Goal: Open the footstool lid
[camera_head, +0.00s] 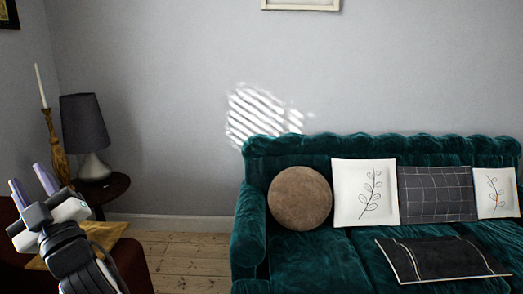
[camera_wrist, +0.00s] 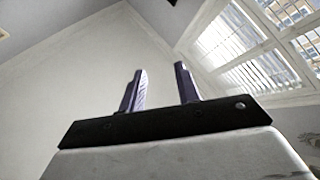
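No footstool or footstool lid can be made out for sure in either view. My gripper (camera_head: 31,181) is at the left of the head view, raised in front of a dark red-brown piece of furniture (camera_head: 128,258) that is partly cut off by the frame. Its two purple-grey fingers stand apart and point upward, with nothing between them. In the wrist view the gripper (camera_wrist: 162,88) also shows its fingers apart and empty, against bare wall and ceiling.
A teal sofa (camera_head: 322,262) with several cushions stands at the right. A dark round side table (camera_head: 112,188) holds a lamp (camera_head: 86,125) at the left. Bare floorboards (camera_head: 185,262) lie free between them. A window (camera_wrist: 255,50) shows in the wrist view.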

